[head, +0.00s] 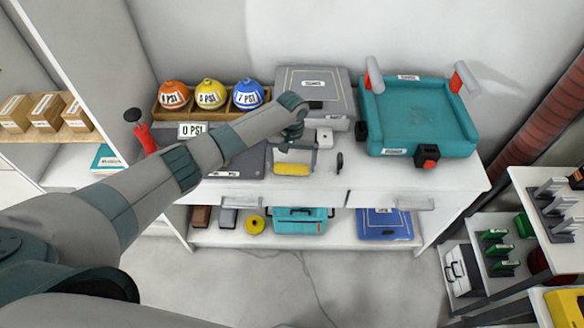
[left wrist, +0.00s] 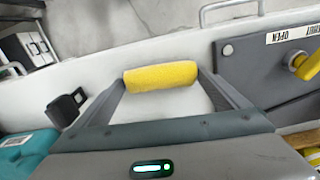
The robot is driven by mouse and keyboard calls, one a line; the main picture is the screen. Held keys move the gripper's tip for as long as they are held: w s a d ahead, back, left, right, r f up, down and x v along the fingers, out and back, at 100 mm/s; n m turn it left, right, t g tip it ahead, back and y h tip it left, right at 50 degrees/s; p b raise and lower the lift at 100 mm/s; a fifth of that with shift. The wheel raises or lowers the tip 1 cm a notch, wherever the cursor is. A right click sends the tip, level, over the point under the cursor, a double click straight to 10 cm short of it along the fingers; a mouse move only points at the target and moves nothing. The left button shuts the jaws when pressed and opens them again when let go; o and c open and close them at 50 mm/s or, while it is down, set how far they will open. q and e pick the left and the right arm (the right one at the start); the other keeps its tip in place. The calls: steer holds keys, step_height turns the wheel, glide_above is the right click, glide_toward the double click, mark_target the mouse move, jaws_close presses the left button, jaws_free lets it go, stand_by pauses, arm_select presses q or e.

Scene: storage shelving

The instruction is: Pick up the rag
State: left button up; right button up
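The rag (head: 293,168) is a yellow rolled cloth lying on the white worktop near its front edge. My left gripper (head: 295,158) is over the worktop with its two fingers spread. In the left wrist view the rag (left wrist: 160,76) lies across the gap between the fingertips, one finger beside each end. A narrow gap seems to show at the ends of the roll, and I cannot tell whether either finger touches it. My right gripper is not in view.
A small white box (head: 324,138) and a black upright piece (head: 339,162) are close on the right. A teal tray (head: 415,118) stands further right, a grey case (head: 318,88) behind.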

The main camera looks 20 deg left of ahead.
mark_target(292, 165)
arm_select(q)
steer(key=shift+c, duration=0.6)
steer(key=shift+r, duration=0.1)
steer(key=shift+r+b, duration=0.3)
steer(key=shift+r, duration=0.25)
step_height(292, 165, up, 2)
steer(key=shift+w+r+b, duration=0.1)
steer(key=shift+r+b, duration=0.1)
steer(key=shift+b, duration=0.2)
steer(key=s+d+r+b, duration=0.2)
steer(key=s+d+r, duration=0.4)
steer(key=d, duration=0.4)
steer(key=shift+r, duration=0.7)
